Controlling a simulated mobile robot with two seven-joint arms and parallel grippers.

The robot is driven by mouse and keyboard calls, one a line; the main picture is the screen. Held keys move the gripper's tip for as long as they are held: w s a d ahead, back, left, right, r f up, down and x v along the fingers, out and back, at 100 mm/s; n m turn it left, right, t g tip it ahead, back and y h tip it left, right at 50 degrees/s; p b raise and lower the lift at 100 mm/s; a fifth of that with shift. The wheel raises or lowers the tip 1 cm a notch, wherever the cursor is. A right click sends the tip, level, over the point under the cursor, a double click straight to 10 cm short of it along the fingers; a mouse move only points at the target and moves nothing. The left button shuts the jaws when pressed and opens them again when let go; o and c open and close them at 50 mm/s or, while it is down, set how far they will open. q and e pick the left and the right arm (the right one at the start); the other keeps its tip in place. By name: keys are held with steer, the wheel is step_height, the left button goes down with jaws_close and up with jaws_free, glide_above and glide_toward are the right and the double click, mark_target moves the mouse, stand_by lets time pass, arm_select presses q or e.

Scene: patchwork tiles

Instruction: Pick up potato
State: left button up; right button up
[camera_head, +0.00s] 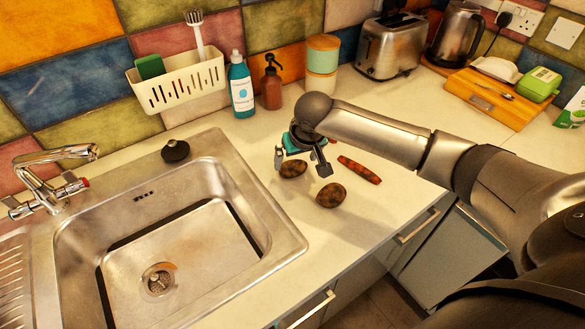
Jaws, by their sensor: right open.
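Two brown, mottled potatoes lie on the pale countertop (255,190) to the right of the sink. One potato (293,170) lies under my right gripper, and the other potato (331,195) lies nearer the front edge, below and to the right of it. My left gripper is not in view.
A reddish, elongated vegetable (360,170) lies right of the gripper. The steel sink (180,240) with its tap is at left. A blue bottle (241,88), brown dispenser (271,88), canister (322,62) and toaster (391,46) stand along the wall.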

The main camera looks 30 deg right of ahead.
mark_target(294, 164)
steer(key=shift+b+x, duration=0.55)
steer(key=shift+x, duration=2)
steer(key=shift+w, duration=0.1)
steer(key=shift+r, duration=0.1)
steer(key=c, duration=1.1)
